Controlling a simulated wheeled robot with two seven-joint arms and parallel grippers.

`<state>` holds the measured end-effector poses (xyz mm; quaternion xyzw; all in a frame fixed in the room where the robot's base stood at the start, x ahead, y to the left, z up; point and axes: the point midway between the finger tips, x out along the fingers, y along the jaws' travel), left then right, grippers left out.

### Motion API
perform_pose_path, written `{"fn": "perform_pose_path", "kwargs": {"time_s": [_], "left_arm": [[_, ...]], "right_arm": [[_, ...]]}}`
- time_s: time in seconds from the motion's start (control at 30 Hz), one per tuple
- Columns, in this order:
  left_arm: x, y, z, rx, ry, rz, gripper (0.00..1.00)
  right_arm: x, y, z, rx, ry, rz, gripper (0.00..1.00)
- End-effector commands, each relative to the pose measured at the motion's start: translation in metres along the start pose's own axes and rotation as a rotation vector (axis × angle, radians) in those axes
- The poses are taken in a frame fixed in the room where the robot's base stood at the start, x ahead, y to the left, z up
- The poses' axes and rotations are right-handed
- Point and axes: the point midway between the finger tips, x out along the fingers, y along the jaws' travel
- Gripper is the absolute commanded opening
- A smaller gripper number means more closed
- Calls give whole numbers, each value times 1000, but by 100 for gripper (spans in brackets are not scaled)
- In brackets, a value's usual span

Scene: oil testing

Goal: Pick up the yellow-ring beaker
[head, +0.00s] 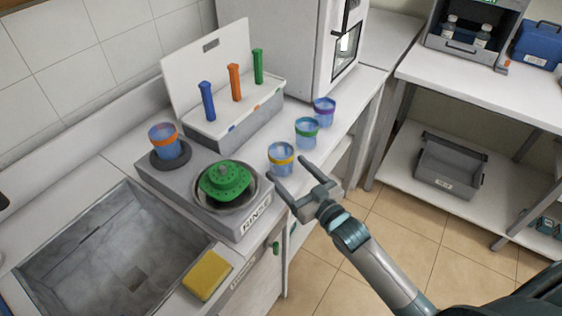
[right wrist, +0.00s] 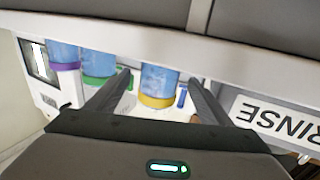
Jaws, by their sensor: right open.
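The yellow-ring beaker (head: 281,158) stands upright on the counter, just right of the rinse station. It is clear blue with a yellow band. My right gripper (head: 290,174) is open and empty, close to the beaker on its front right side. In the right wrist view the yellow-ring beaker (right wrist: 158,85) shows between the two spread fingers of the right gripper (right wrist: 158,82), beyond or at their tips. I cannot tell whether a finger touches it. My left gripper is not in view.
A green-ring beaker (head: 306,132) and a purple-ring beaker (head: 324,111) stand behind it along the counter edge. The rinse station (head: 235,222) with a green rotor (head: 224,181) is to the left. An orange-ring beaker (head: 164,140) stands on a dark round pad. A sink (head: 60,250) lies front left.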

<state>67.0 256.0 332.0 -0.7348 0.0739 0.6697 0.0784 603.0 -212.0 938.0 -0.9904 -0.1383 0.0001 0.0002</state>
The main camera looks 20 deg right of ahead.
Motion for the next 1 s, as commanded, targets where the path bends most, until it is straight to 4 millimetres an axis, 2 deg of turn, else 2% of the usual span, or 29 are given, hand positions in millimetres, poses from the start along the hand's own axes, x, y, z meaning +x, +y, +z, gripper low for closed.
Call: {"fn": "perform_pose_path", "kwargs": {"time_s": [0.17, 0.6, 1.0], "left_arm": [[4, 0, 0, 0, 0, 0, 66], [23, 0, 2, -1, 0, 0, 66], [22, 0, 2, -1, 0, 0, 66]], "right_arm": [[6, 0, 0, 0, 1, 0, 74], [50, 0, -4, 0, 2, 0, 74], [52, 0, -5, 0, 0, 0, 74]]}}
